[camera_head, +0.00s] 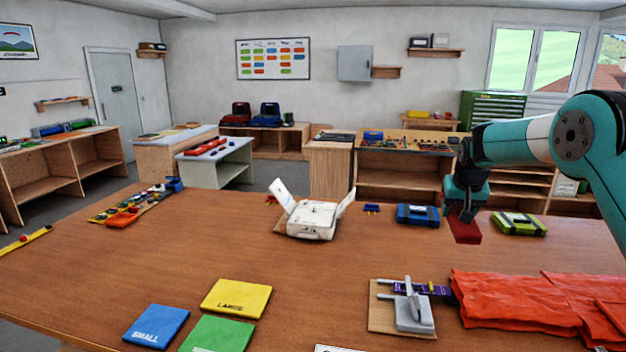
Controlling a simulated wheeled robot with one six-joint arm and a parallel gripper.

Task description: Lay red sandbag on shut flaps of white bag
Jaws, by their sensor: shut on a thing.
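The red sandbag (466,232) hangs from my gripper (464,213) at the right of the table. My gripper points down and is shut on its upper part. The sandbag appears to be just above the table, but the exact gap cannot be told. The white bag (312,222) stands left of it, near the table's middle. One white flap (284,194) sticks up at its left and another (346,203) leans outward at its right. Its top between them looks mostly covered in white. My gripper is well right of the bag.
A blue case (418,215) lies between bag and gripper, a yellow-green case (519,224) to the right. In front are orange-red cloth (515,300), a clamp fixture (413,311) and blue, yellow and green mats (237,298). The table's middle (330,275) is clear.

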